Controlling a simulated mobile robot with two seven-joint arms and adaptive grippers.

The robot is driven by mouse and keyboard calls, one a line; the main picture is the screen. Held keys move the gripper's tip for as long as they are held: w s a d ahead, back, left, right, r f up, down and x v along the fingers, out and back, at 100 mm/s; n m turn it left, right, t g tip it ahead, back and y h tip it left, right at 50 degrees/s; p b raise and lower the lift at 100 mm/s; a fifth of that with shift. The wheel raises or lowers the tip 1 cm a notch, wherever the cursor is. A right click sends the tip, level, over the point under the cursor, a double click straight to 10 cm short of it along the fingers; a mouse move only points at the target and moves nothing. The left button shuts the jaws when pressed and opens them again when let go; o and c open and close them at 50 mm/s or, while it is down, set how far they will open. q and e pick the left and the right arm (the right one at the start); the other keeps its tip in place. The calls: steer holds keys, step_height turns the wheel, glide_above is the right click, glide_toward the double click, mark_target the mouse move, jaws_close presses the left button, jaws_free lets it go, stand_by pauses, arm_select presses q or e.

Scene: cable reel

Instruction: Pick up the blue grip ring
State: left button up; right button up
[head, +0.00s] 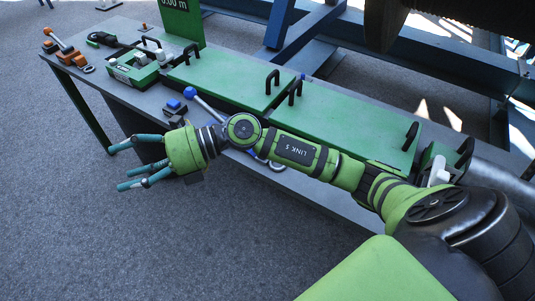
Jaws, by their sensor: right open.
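My right gripper (118,167) is open and empty, with its teal fingers pointing left over the grey floor, in front of the table's near edge. Its green arm reaches across from the lower right. A small blue curved piece (250,152) shows just below my arm near the table's front edge, beside a grey ring; it may be the blue grip ring, but my arm hides part of it and I cannot tell its full shape. The gripper is left of it and apart from it. My left gripper is not in view.
The long dark table (123,100) carries green panels (235,75) with black handles, a blue-knobbed lever (189,92), a small blue block (173,104), a green-and-white box (133,69) and orange clamps (72,57). Blue steel beams (300,28) stand behind. Floor at lower left is clear.

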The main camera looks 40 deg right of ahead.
steer(key=w+d+f+n+g+h, duration=0.1)
steer(key=d+f+n+g+h, duration=0.1)
steer(key=d+f+h, duration=0.4)
steer(key=w+d+f+n+g+h, duration=0.15)
steer(key=d+f+h, duration=0.25)
steer(key=d, duration=0.4)
steer(key=d+h, duration=0.2)
steer(key=d, duration=0.3)
steer(key=d+m+h, duration=0.1)
steer(key=d+h, duration=0.1)
steer(key=d, duration=0.3)
steer(key=d+r+g+h, duration=0.1)
steer(key=d+h, duration=0.1)
steer(key=d, duration=0.3)
steer(key=shift+d, duration=0.4)
steer(key=shift+s+d+f+m+h, duration=0.1)
steer(key=shift+d+f+m+h, duration=0.1)
steer(key=shift+d+m+h, duration=0.1)
steer(key=f+p, duration=0.1)
steer(key=f, duration=0.1)
steer(key=f+p, duration=0.1)
steer(key=f, duration=0.2)
steer(key=shift+s+d+f, duration=0.1)
steer(key=shift+s+f, duration=0.1)
steer(key=shift+f, duration=0.55)
jaws_close()
